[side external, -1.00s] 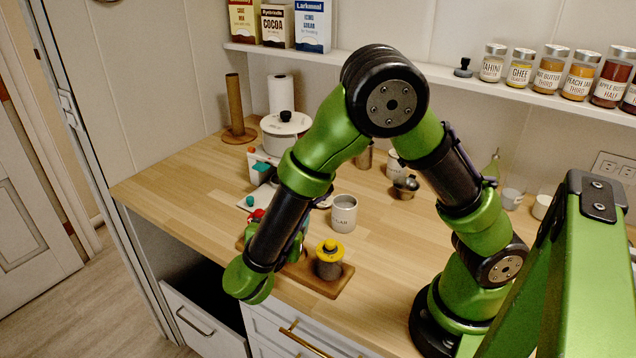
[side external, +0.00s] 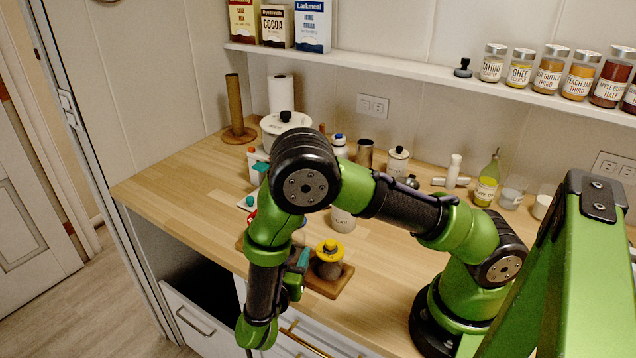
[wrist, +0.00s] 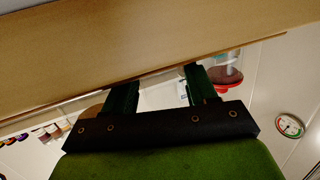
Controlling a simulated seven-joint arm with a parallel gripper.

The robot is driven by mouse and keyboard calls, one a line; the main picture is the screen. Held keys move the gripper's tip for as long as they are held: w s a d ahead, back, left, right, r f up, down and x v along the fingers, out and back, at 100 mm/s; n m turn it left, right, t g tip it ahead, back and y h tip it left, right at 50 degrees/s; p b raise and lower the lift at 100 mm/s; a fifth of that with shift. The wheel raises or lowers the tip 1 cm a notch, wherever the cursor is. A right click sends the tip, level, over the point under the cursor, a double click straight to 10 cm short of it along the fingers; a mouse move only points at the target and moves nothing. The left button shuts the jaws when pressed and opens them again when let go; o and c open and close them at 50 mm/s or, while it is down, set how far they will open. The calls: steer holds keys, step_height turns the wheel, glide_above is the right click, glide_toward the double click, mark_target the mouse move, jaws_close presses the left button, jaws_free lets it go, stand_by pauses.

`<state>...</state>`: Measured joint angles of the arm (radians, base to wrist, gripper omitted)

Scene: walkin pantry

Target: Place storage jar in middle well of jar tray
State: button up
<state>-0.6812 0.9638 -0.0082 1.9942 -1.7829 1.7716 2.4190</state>
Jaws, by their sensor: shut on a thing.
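The wooden jar tray (side external: 330,287) lies near the counter's front edge. A jar with a yellow lid (side external: 330,252) stands upright at its right end. A red lid (side external: 252,216) shows behind my arm near the tray's left end. My gripper (side external: 298,262) is low over the tray, just left of the yellow-lidded jar, and hides the middle well. In the wrist view my two dark fingers (wrist: 161,90) are set apart, their tips hidden at a wooden edge. A red-lidded jar (wrist: 226,78) shows beyond the right finger. The jar in my grip is not clearly visible.
A white canister (side external: 343,220) stands behind the tray, partly covered by my arm. A white pot (side external: 284,129), a bottle (side external: 486,182) and small containers stand farther back. An open drawer (side external: 200,318) lies below the front edge. The counter right of the tray is clear.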

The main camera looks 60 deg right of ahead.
steer(key=shift+f, duration=0.15)
steer(key=o, duration=1.2)
steer(key=shift+c, duration=0.2)
steer(key=shift+s+a+r, duration=0.1)
steer(key=shift+a+r, duration=0.1)
steer(key=shift+a, duration=0.1)
steer(key=v, duration=1.1)
steer(key=s+d+r+n+y, duration=0.2)
steer(key=d+r+n+y, duration=0.1)
steer(key=r+y, duration=0.2)
steer(key=s+d+r+n+t+y, duration=0.1)
steer(key=s+d+r+n+y, duration=0.1)
steer(key=r+y, duration=0.4)
steer(key=s+d+r+n+y, duration=0.3)
steer(key=d+r+n+y, duration=0.2)
steer(key=r, duration=0.5)
steer(key=shift+d+r+t+y, duration=0.3)
steer(key=shift+d+r+y, duration=0.05)
steer(key=shift+d+y, duration=0.25)
